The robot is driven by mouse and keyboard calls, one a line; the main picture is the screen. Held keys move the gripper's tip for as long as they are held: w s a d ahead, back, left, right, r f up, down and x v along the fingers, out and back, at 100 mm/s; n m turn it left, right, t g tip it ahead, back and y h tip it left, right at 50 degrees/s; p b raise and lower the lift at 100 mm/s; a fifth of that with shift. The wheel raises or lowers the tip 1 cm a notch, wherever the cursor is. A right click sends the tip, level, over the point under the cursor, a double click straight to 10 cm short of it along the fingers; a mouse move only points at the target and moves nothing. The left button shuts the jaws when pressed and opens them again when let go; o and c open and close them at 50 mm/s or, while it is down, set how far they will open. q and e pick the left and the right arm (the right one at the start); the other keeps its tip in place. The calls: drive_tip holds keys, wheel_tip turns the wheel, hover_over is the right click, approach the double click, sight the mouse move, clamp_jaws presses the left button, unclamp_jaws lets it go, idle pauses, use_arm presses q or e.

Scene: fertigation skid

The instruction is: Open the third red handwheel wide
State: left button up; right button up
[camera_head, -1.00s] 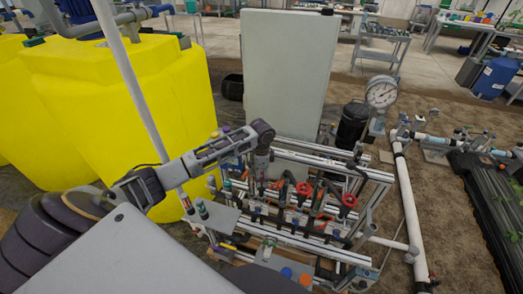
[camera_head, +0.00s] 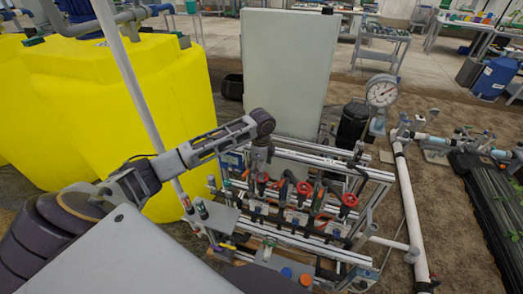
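A row of red handwheels sits on the metal skid frame (camera_head: 375,175). One red handwheel (camera_head: 304,188) is near the middle, another (camera_head: 349,200) is at the right, and part of a red one (camera_head: 262,177) shows at the left, just below my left gripper. Which one counts as the third I cannot tell. My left gripper (camera_head: 260,168) points down over the left part of the row, left of the middle handwheel. Its fingers are too small and too mixed with the fittings to tell open or shut. My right gripper is not in view.
A pale upright cabinet (camera_head: 286,70) stands behind the skid. Yellow tanks (camera_head: 120,100) stand at the left, and a white pole (camera_head: 135,85) rises in front of them. A pressure gauge (camera_head: 381,92) and white pipe (camera_head: 408,205) are at the right. Open soil lies beyond.

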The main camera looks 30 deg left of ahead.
use_arm(q)
wheel_tip(320, 180, up, 10)
drive_tip(key=b, duration=0.1)
idle(0.5)
idle(0.5)
